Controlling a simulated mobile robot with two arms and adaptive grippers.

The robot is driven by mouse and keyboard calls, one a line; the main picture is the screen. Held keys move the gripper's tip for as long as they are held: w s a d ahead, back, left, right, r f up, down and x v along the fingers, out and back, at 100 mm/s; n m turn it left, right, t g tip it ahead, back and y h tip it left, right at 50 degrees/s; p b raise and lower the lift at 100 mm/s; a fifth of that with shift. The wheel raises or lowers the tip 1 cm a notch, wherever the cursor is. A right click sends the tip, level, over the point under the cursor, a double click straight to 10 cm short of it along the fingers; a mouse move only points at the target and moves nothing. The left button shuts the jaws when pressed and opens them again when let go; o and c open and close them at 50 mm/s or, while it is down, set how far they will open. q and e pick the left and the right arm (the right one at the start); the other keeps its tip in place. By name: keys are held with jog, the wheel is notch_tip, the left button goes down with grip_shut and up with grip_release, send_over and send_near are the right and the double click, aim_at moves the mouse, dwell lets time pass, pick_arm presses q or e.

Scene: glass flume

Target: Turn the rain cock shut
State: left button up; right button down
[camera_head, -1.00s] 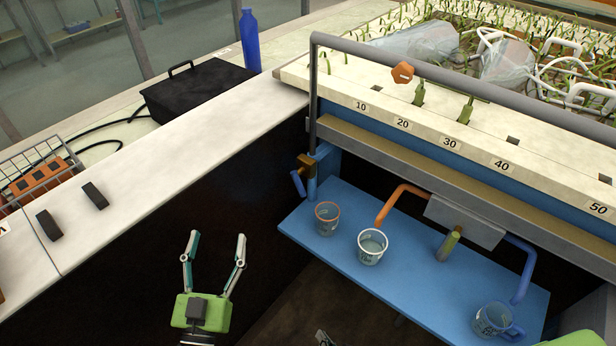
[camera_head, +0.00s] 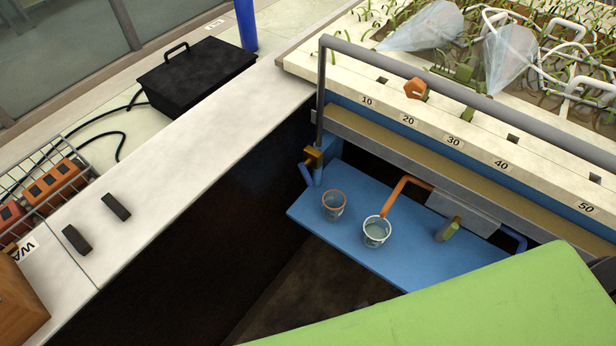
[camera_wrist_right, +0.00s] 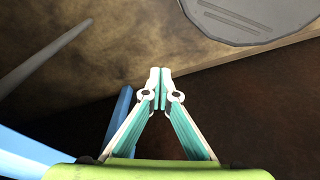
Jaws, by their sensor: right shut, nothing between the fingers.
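Which fitting is the rain cock, I cannot tell for certain. In the head view a brass cock with a blue lever (camera_head: 309,166) sits at the left end of the flume front. An orange hexagonal knob (camera_head: 415,88) is at the grey rail. A greenish-yellow fitting (camera_head: 446,231) is below the grey box, between an orange pipe (camera_head: 396,196) and a blue pipe (camera_head: 514,240). My right gripper (camera_wrist_right: 160,75) is shut and empty in the right wrist view, with a brown surface beyond its tips. A large green part of mine fills the head view's lower right. My left gripper is out of view.
A blue shelf (camera_head: 350,247) holds an orange-rimmed cup (camera_head: 334,205) and a white-rimmed cup (camera_head: 376,232). The grey rail (camera_head: 480,103) runs along the flume. The right wrist view shows a grey rounded plate (camera_wrist_right: 235,18).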

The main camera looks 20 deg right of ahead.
jog(key=w+r+n+t+b, duration=0.1)
jog(key=w+r+t+b, duration=0.15)
jog(key=w+r, duration=0.5)
jog(key=w+r+t+b, duration=0.25)
jog(key=w+r, duration=0.25)
jog(key=r, duration=0.5)
jog(key=n+t+y+b, duration=0.1)
jog(key=n+t+y, duration=0.2)
jog(key=t+y, duration=0.15)
send_near(310, 183)
jog(key=shift+y, duration=0.45)
jog(key=x, duration=0.4)
jog(key=r+x, duration=0.1)
jog(key=x, duration=0.2)
jog(key=shift+w+d, duration=0.3)
jog(key=shift+w, duration=0.05)
jog(key=shift+f, duration=0.1)
jog(key=shift+w+a+f, duration=0.25)
jog(key=shift+w+f, duration=0.05)
jog(key=shift+f, duration=0.25)
jog(key=shift+w+a+f, duration=0.25)
jog(key=shift+w+f, duration=0.1)
jog(key=shift+f, duration=0.2)
jog(key=shift+r, duration=0.1)
